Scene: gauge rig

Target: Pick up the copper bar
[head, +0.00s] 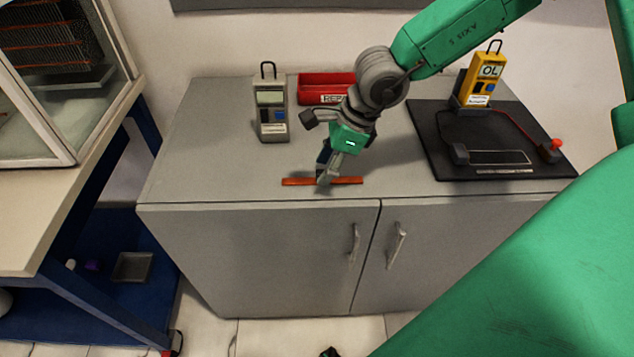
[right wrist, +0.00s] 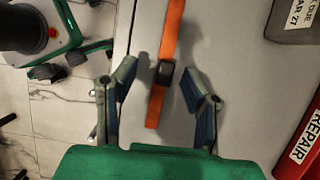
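The copper bar (head: 296,182) is a thin orange-red strip lying flat on the grey cabinet top, close to its front edge. In the right wrist view the bar (right wrist: 171,30) runs away from me, with a dark block (right wrist: 165,73) at its middle. My right gripper (head: 326,176) is over the middle of the bar and hides part of it in the head view. In the right wrist view the right gripper (right wrist: 160,88) is open, with one finger on each side of the bar and a gap to both. My left gripper does not show.
A grey meter (head: 270,115) and a red bin (head: 322,86) stand behind the bar. A black board (head: 455,182) with a yellow meter (head: 483,78) is at the right. The cabinet top left of the bar is clear. A blue-framed bench (head: 50,215) stands at the left.

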